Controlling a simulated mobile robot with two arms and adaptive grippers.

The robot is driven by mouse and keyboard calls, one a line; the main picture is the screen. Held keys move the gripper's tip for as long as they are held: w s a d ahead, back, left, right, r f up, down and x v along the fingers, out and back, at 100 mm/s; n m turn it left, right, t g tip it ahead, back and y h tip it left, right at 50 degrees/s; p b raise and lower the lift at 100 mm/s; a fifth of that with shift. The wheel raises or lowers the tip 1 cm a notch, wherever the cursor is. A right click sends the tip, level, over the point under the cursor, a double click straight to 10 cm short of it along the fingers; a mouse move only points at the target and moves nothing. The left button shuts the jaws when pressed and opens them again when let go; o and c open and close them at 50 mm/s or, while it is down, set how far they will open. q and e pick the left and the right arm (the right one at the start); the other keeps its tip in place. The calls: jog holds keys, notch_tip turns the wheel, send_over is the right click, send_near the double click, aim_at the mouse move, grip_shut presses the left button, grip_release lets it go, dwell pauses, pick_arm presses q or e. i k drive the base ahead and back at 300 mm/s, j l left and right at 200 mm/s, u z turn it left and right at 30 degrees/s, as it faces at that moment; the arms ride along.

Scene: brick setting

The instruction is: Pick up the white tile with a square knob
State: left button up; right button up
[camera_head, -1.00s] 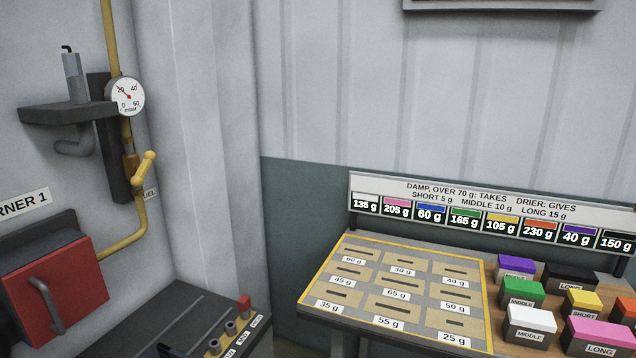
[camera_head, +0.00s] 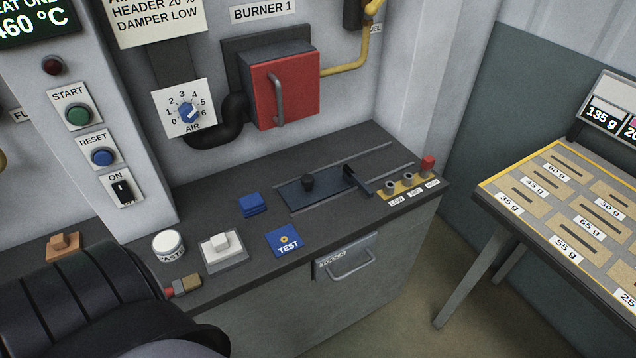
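The white tile with a square knob (camera_head: 222,246) lies on the dark bench top (camera_head: 250,275), near its front edge. Its knob points up. A white paste jar (camera_head: 168,246) stands just left of it, and a blue TEST tile (camera_head: 284,241) lies to its right. A black rounded part of my own body fills the lower left corner, in front of the bench. Neither gripper can be made out in the view.
Blue blocks (camera_head: 251,204) and a dark slide plate with a knob (camera_head: 308,185) lie behind the tile. A small red and brown piece (camera_head: 184,285) lies at the bench's front edge. A drawer handle (camera_head: 348,262) juts out below. A weight table (camera_head: 500,207) stands at right.

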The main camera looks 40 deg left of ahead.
aim_at(221, 246)
jog(key=u, duration=1.9)
